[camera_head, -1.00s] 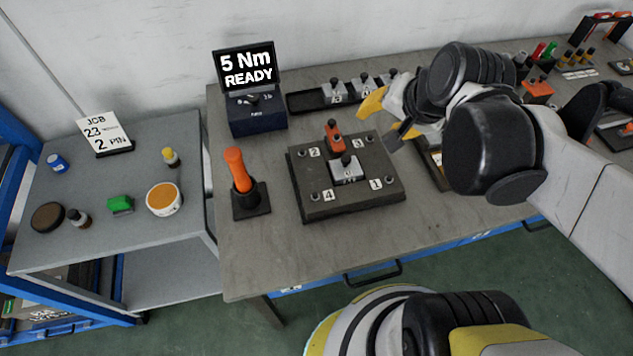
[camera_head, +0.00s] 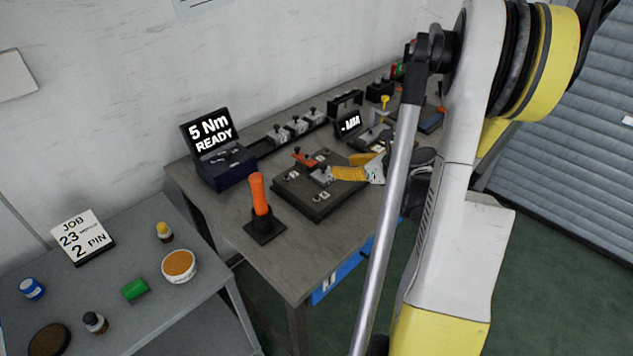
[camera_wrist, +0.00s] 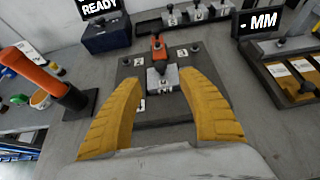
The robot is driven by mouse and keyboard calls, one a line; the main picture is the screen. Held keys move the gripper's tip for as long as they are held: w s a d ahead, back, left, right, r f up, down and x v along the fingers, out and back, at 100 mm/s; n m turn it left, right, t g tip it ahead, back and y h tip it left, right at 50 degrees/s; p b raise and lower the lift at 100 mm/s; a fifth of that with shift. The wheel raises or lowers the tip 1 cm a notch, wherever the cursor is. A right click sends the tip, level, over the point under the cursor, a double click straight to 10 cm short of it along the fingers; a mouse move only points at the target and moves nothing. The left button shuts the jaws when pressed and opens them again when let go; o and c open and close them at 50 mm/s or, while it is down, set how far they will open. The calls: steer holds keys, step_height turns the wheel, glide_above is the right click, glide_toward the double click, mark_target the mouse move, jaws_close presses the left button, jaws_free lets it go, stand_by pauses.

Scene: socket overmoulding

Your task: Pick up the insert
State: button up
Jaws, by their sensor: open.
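A silver insert block with a black knob sits on the dark numbered fixture plate (camera_head: 311,204), in front of an orange piece (camera_wrist: 157,45). The insert (camera_wrist: 165,82) shows between my yellow fingers in the wrist view, and partly in the head view (camera_head: 320,177). My gripper (camera_wrist: 160,86) is open, with one finger on each side of the insert in the picture. In the head view my gripper (camera_head: 335,173) reaches it from the right. I cannot tell whether the fingers touch it. Similar silver blocks with black knobs stand in a rack (camera_head: 298,127) behind.
An orange-handled tool (camera_head: 260,195) stands in a black holder left of the plate. A dark box with a "5 Nm READY" screen (camera_head: 211,135) is behind. Another station with a screen (camera_wrist: 262,24) is right. A side table (camera_head: 215,285) holds small containers and a job sign.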

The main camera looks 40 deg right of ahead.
mark_target(326, 166)
steer(key=b+x, duration=0.1)
steer(key=x, duration=0.3)
steer(key=shift+f, duration=0.1)
steer(key=b+x, duration=0.2)
steer(key=x, duration=0.3)
steer(key=shift+f+b, duration=0.2)
steer(key=shift+b, duration=0.15)
steer(key=shift+r, duration=0.1)
jaws_close()
